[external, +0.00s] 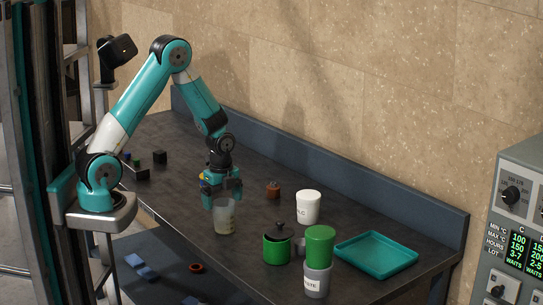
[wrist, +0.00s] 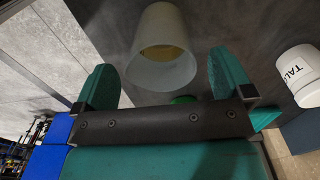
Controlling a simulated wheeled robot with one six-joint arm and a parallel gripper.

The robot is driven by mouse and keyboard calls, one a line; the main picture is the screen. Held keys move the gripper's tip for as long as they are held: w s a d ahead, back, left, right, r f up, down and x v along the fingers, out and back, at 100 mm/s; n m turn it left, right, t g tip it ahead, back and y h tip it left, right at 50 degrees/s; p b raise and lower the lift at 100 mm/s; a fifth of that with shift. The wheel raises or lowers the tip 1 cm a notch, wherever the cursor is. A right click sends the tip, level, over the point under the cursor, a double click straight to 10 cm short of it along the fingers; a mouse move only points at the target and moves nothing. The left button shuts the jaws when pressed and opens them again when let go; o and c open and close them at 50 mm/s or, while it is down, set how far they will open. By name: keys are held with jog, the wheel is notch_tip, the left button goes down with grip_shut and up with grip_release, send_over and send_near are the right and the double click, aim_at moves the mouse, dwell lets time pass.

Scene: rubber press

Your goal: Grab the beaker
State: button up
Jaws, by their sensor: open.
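The beaker (external: 225,220) is translucent, pale and frosted, with a yellowish content low inside. It stands upright on the dark bench. My gripper (external: 221,203) points down right at the beaker's upper part, its teal fingers open. In the wrist view the beaker (wrist: 162,50) lies between and a little beyond the two spread fingers of my gripper (wrist: 163,80). Space shows between each finger and the beaker there. Whether a finger touches it in the external view I cannot tell.
A white TALC cup (external: 307,208) and a brown weight-like piece (external: 273,189) stand right of the beaker. A green pot (external: 276,250), a green-topped labelled container (external: 318,278) and a teal tray (external: 376,256) stand nearer the bench's right end. Small dark blocks (external: 159,157) lie at left.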

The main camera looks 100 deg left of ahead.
aim_at(224, 211)
jog(key=shift+w+f+p, duration=0.2)
jog(key=shift+f+p, duration=0.3)
jog(key=shift+f, duration=1.65)
jog(key=shift+c, duration=0.2)
jog(key=c, duration=1)
jog(key=shift+c, duration=0.2)
jog(key=shift+r, duration=0.15)
